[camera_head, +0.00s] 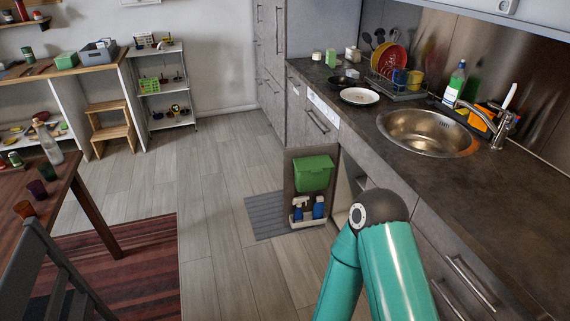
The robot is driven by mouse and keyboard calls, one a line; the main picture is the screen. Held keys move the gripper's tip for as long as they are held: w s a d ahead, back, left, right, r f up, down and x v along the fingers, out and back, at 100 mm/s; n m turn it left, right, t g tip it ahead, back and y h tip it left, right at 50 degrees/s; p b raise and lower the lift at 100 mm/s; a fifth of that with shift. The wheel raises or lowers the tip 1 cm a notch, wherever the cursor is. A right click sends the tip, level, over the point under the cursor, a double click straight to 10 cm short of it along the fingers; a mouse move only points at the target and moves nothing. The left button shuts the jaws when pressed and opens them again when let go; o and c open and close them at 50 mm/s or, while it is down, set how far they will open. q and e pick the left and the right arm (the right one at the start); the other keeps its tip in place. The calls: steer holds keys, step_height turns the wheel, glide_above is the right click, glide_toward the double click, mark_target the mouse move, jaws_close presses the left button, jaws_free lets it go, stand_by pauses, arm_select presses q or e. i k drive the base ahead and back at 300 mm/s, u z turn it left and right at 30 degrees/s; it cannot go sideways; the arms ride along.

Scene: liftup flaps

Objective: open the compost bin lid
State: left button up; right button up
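The green compost bin (313,179) hangs on the inner face of an open cabinet door (292,178) below the counter. Its green lid (313,162) appears to be down over the bin. A teal arm of mine rises from the bottom edge right of the bin, bends at a dark joint and runs back down out of the picture. It does not touch the bin. No gripper fingers show, so both of my grippers are out of view.
A door rack (307,222) with blue spray bottles sits below the bin. A grey mat (266,216) lies beside it. The counter (470,190) with its sink is at right. The wooden table (62,190) and chair are at left. Floor between is clear.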

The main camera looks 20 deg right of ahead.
mark_target(316, 163)
steer(key=u, duration=0.15)
steer(key=i, duration=1.4)
steer(key=z, duration=0.75)
steer(key=i, duration=1.2)
steer(key=z, duration=0.85)
steer(key=k, duration=0.5)
steer(key=z, duration=0.15)
steer(key=i, duration=0.55)
steer(key=u, duration=0.1)
